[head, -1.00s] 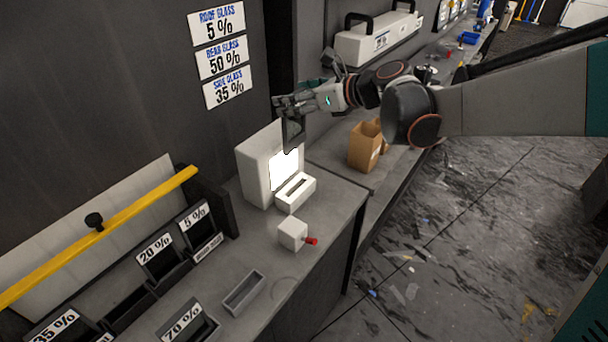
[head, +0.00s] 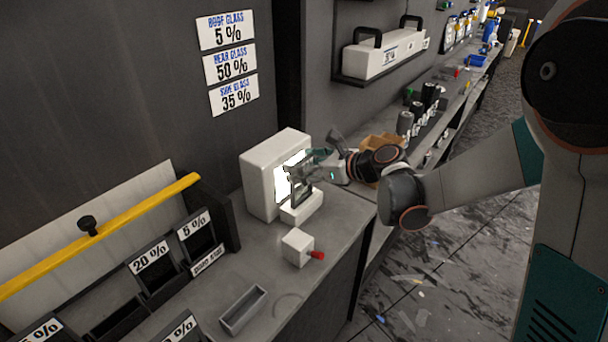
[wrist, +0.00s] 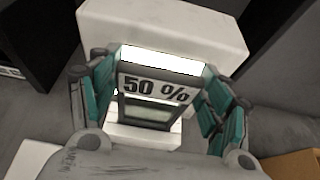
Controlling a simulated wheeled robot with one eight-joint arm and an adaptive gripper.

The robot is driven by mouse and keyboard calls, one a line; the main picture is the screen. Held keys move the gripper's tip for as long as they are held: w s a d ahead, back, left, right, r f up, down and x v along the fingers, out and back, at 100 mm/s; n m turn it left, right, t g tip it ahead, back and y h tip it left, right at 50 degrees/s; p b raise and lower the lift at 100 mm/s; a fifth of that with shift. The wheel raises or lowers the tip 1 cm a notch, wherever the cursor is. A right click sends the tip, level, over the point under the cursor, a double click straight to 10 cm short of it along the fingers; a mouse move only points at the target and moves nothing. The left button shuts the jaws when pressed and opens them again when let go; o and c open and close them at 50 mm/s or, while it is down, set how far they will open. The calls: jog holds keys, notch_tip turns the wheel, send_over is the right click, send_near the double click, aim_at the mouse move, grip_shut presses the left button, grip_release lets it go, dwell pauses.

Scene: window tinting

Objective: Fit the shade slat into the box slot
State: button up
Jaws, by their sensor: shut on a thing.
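My gripper (head: 306,172) is shut on the shade slat (head: 300,194), a dark-framed pane held roughly upright. The slat shows in the wrist view with a white "50 %" label (wrist: 156,89) between my teal-padded fingers (wrist: 160,72). The white box (head: 262,180) has a glowing front panel, and a low white slot block (head: 304,209) stands before it. The slat is in front of the panel, with its lower end at the slot block. I cannot tell whether it is inside the slot, because the slot opening is hidden.
A white cube (head: 297,246) with a red knob stands in front of the slot block. A grey tray (head: 243,310) lies nearer. Slat holders labelled "20 %" and "5 %" (head: 194,226) are at left. A cardboard box (head: 382,141) sits behind my wrist.

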jog(key=shift+f, duration=1)
jog(key=shift+f+b, duration=0.2)
jog(key=shift+b, duration=0.15)
jog(key=o, duration=1.2)
jog(key=shift+o, duration=0.2)
